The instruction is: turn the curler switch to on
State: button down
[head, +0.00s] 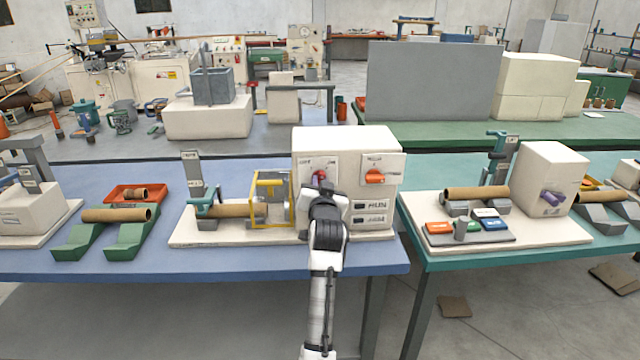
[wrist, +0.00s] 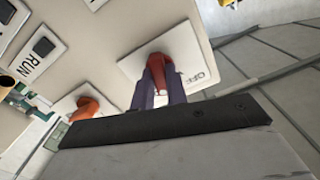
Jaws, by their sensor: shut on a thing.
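A red switch knob (head: 319,176) sits on a white plate at the left of the cream machine box's front. My gripper (head: 321,190) reaches up to it from below and is shut on it. In the wrist view the two dark fingers (wrist: 160,88) close around the red knob (wrist: 176,45), with the word OFF printed on the plate beside it. The fingers hide part of the knob, so its exact pointing is hard to tell. An orange switch knob (head: 375,177) sits on the right-hand plate, apart from my gripper. It also shows in the wrist view (wrist: 86,108).
The cream box (head: 345,146) stands on a pale base on the blue table (head: 230,262). A yellow guard frame (head: 272,200) and a cardboard tube (head: 230,211) are close to my gripper's left. RUN buttons (head: 375,205) lie to its right. A teal table (head: 500,258) stands further right.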

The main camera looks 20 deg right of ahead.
jog(key=shift+m+p, duration=0.3)
jog(key=shift+m, duration=2)
jog(key=c, duration=1.4)
grip_release()
jog(key=b+v, duration=0.3)
jog(key=v, duration=1)
jog(key=shift+s, duration=0.4)
jog(key=shift+a, duration=0.1)
